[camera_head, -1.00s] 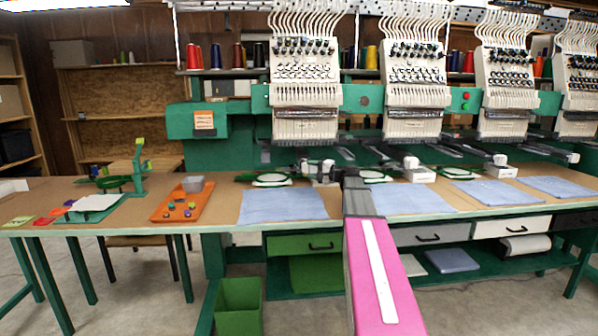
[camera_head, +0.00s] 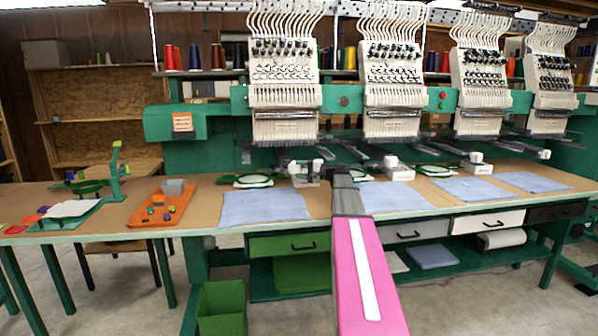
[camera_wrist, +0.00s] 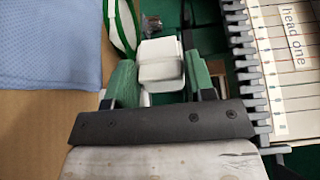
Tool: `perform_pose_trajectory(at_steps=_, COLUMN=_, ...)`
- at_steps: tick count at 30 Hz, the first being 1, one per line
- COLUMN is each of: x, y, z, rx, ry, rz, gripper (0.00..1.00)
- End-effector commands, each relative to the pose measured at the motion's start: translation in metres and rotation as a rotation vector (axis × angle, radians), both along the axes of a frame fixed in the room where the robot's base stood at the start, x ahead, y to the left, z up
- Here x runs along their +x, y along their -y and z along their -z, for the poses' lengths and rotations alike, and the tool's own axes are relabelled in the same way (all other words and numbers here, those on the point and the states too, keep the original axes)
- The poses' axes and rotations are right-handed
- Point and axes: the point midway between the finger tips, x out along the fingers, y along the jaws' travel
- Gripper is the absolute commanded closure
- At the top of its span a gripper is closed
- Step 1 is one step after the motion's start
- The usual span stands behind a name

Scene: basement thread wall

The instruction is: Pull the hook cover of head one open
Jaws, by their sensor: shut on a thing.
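The hook cover of head one (camera_wrist: 160,66) is a small white block with rounded edges in the wrist view. My gripper (camera_wrist: 160,76) is shut on it, with a green-padded finger on its left and right sides. In the head view my gripper (camera_head: 328,172) is at the white hook unit (camera_head: 303,174), below the leftmost embroidery head (camera_head: 285,85). My arm partly hides that spot. The label "head one" (camera_wrist: 291,38) shows on a panel at the right of the wrist view. I cannot tell how far the cover is open.
A row of needle-like metal parts (camera_wrist: 250,75) stands close to the right of my gripper. A green-rimmed hoop (camera_wrist: 122,25) and a blue cloth (camera_wrist: 50,45) lie to the left. An orange tray (camera_head: 150,212) sits farther left on the brown table.

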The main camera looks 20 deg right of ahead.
Motion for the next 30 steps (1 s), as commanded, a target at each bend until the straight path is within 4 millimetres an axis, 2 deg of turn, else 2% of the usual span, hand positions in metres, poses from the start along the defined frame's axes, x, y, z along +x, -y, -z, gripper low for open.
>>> perform_pose_trajectory(at_steps=1, x=0.004, y=0.005, z=0.001, rx=-0.003, ry=-0.002, rz=0.014, gripper=0.93)
perform_pose_trajectory(at_steps=14, x=0.005, y=0.005, z=0.001, rx=-0.002, ry=-0.002, rz=0.013, gripper=0.94)
perform_pose_trajectory(at_steps=15, x=0.005, y=0.005, z=0.001, rx=-0.002, ry=-0.002, rz=0.013, gripper=0.45)
perform_pose_trajectory(at_steps=25, x=0.002, y=0.001, z=0.000, rx=-0.001, ry=-0.001, rz=0.008, gripper=0.45)
perform_pose_trajectory(at_steps=30, x=-0.001, y=-0.012, z=0.000, rx=0.000, ry=0.000, rz=0.006, gripper=0.45)
